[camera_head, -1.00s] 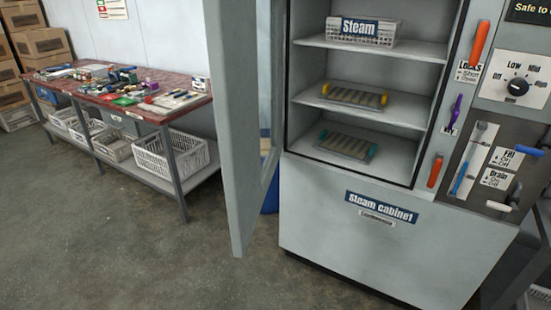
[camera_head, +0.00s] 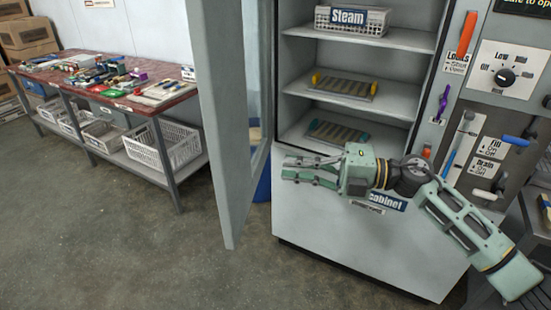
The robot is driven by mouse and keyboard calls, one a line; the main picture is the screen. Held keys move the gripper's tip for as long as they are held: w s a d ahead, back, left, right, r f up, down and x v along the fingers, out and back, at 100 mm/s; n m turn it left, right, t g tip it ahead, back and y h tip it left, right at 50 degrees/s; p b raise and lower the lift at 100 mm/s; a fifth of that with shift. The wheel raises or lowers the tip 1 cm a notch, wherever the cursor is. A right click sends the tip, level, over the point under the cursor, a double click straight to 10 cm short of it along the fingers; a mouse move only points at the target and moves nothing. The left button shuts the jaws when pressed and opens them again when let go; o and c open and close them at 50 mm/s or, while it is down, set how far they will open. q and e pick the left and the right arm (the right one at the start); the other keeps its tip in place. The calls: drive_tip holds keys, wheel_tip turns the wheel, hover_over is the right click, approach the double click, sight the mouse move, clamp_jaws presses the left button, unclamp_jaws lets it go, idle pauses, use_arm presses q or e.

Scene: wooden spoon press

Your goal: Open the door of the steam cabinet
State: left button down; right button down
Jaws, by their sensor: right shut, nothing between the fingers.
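The steam cabinet (camera_head: 320,225) stands at the centre right with its door (camera_head: 225,130) swung wide open to the left. Its shelves show a white basket labelled Steam (camera_head: 352,20) on top, a rack with yellow ends (camera_head: 342,87) in the middle and a rack with teal ends (camera_head: 338,131) below. My right gripper (camera_head: 288,171) is in front of the cabinet at the bottom edge of the opening, pointing left towards the door. It is shut and empty, and apart from the door. It covers part of the cabinet label. My left gripper is not in view.
The control panel (camera_head: 490,125) with an orange handle (camera_head: 467,33), a purple handle (camera_head: 443,103) and a dial (camera_head: 504,77) is at the right. A cluttered workbench (camera_head: 60,73) with white baskets below stands at the left. The floor (camera_head: 110,240) before it is clear.

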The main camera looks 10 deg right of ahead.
sight(225, 157)
drive_tip(key=p+x, duration=0.3)
drive_tip(key=x, duration=0.8)
drive_tip(key=shift+w+a+r, duration=0.1)
drive_tip(key=shift+a+r, duration=0.05)
drive_tip(key=shift+a, duration=0.05)
drive_tip(key=shift+w+a, duration=0.2)
drive_tip(key=shift+a, duration=0.4)
